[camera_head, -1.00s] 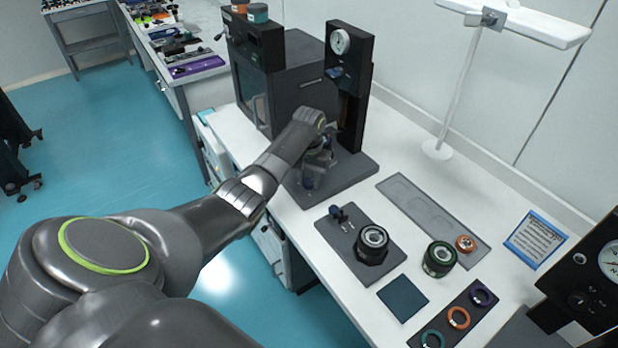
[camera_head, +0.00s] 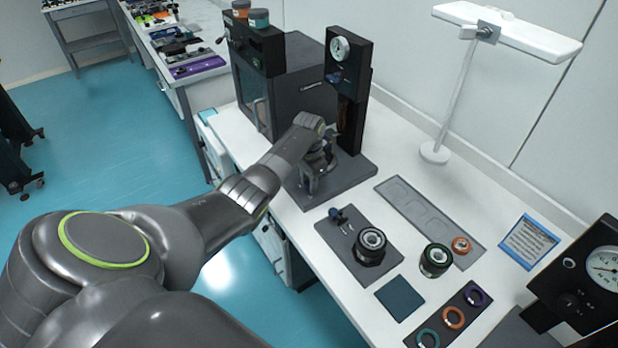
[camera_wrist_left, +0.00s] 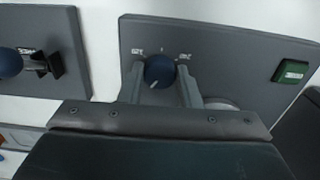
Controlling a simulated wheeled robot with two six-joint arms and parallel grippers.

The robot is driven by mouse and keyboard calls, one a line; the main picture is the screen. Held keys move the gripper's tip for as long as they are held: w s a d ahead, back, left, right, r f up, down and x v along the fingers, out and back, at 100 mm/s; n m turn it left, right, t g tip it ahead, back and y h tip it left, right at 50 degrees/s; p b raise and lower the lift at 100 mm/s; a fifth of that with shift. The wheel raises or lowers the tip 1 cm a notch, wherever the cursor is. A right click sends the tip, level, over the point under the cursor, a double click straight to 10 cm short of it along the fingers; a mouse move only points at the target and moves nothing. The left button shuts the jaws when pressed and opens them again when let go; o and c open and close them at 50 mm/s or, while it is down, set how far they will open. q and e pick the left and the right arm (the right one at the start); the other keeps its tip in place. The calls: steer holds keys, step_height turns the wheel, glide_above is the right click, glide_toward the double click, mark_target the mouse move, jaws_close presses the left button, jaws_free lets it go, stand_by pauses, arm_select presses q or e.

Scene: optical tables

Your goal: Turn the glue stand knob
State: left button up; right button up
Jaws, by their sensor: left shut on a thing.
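The glue stand (camera_head: 349,88) is a black column with a round gauge on top and a grey base plate (camera_head: 345,178), standing on the white table. In the left wrist view the base plate (camera_wrist_left: 235,50) carries a round dark blue knob (camera_wrist_left: 160,71) with a white pointer line and small labels on both sides. My left gripper (camera_wrist_left: 162,80) is shut on the knob, one finger on each side. In the head view my left gripper (camera_head: 318,165) reaches down to the base, and the knob is largely hidden there. My right gripper is not in view.
A second plate (camera_head: 345,235) with a blue knob and a black ring fixture (camera_head: 370,245) lies nearer. A grey tray (camera_head: 430,215), a lamp stand (camera_head: 458,100) and coloured rings (camera_head: 453,317) are to the right. A dark cabinet (camera_head: 302,80) stands behind the arm.

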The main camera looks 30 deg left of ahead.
arm_select(q)
steer(key=m, duration=0.3)
steer(key=shift+w+r+m+p, duration=0.1)
steer(key=shift+r+m+p, duration=0.05)
steer(key=shift+m+p, duration=0.25)
steer(key=m, duration=0.9)
steer(key=shift+p, duration=0.35)
steer(key=m, duration=0.4)
steer(key=shift+m, duration=0.3)
steer(key=o, duration=1)
steer(key=shift+c, duration=0.2)
